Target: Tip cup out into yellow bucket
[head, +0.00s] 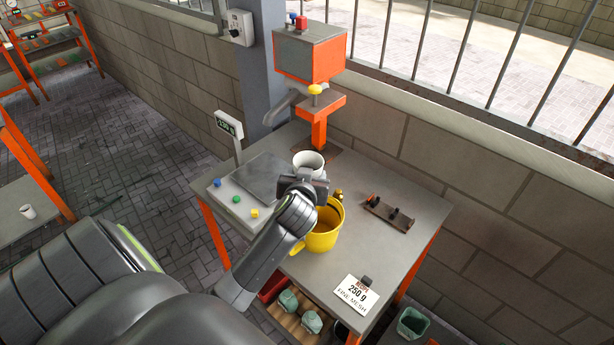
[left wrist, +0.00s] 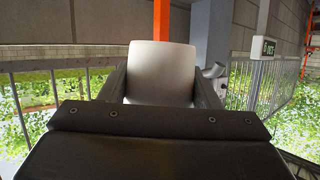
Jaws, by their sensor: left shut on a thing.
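A white cup (head: 308,162) is held by my left gripper (head: 309,174) above the table, just behind and to the left of the yellow bucket in the head view. The cup looks roughly upright. In the left wrist view the cup (left wrist: 160,72) sits between the two dark fingers of my left gripper (left wrist: 161,88). The cup's contents cannot be made out. The yellow bucket (head: 325,238) stands on the table (head: 400,250) with its open top up; my left arm partly covers its left side. My right gripper is not in view.
A scale with a grey plate (head: 262,178) and colored buttons stands at the table's left, its display (head: 229,124) on a post. An orange machine (head: 310,55) stands at the back.

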